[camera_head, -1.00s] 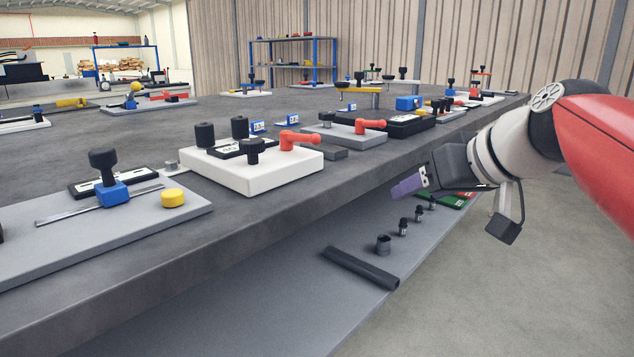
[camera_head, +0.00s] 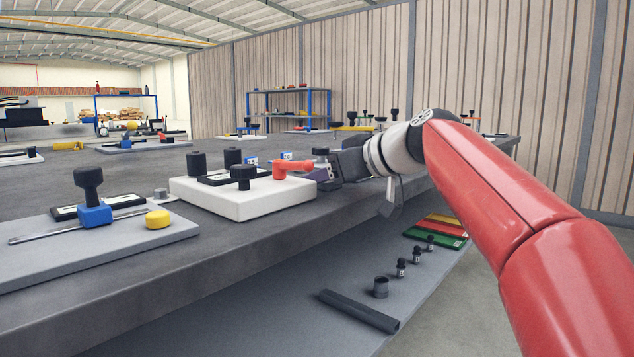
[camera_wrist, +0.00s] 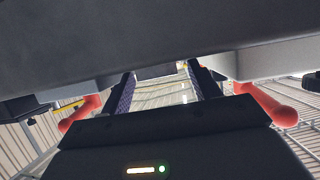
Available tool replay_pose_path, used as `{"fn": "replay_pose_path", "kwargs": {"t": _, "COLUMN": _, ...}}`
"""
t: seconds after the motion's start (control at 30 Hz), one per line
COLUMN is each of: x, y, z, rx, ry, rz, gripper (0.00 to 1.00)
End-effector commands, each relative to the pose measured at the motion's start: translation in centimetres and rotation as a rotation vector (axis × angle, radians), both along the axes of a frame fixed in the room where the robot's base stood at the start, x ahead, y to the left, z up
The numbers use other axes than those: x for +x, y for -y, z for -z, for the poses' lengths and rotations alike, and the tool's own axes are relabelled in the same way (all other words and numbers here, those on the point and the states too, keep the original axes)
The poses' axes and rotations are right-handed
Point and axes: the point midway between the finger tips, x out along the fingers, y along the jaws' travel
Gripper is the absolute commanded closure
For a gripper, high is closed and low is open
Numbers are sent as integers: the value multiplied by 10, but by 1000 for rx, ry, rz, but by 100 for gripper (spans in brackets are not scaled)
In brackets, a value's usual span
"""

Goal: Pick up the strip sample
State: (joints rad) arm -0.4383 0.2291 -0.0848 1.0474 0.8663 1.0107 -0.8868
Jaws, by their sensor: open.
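My gripper (camera_head: 326,175) is at the table's front edge, beside the right end of the white block (camera_head: 245,203) with the red handle (camera_head: 292,169). In the wrist view my gripper (camera_wrist: 160,88) has its two fingers apart, with only pale striped background between them. I cannot tell for sure which thing is the strip sample. A thin metal strip (camera_head: 40,234) lies through a blue clamp (camera_head: 95,215) on a grey plate at left. A dark bar (camera_head: 358,311) lies on the lower shelf. My gripper hides the table just behind it.
Black-topped knobs stand on the white block, close to my gripper. A yellow knob (camera_head: 158,219) sits on the grey plate. On the lower shelf are a small grey cup (camera_head: 380,287), several small knobbed pieces and coloured trays (camera_head: 436,235). The floor at right is free.

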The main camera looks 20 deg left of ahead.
Motion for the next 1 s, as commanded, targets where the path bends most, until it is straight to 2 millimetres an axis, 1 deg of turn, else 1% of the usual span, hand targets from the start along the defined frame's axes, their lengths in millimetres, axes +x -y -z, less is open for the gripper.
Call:
{"fn": "replay_pose_path", "kwargs": {"t": 0.1, "x": 2, "y": -5, "z": 2, "rx": 0, "ry": 2, "rz": 1, "gripper": 38}}
{"fn": "replay_pose_path", "kwargs": {"t": 0.3, "x": 2, "y": -5, "z": 2, "rx": 1, "ry": 1, "rz": 2, "gripper": 38}}
{"fn": "replay_pose_path", "kwargs": {"t": 0.77, "x": 2, "y": -5, "z": 2, "rx": 0, "ry": 1, "rz": 2, "gripper": 98}}
{"fn": "replay_pose_path", "kwargs": {"t": 0.8, "x": 2, "y": -5, "z": 1, "rx": 2, "ry": 3, "rz": 1, "gripper": 100}}
{"fn": "replay_pose_path", "kwargs": {"t": 1.0, "x": 2, "y": -5, "z": 0, "rx": 2, "ry": 2, "rz": 3, "gripper": 100}}
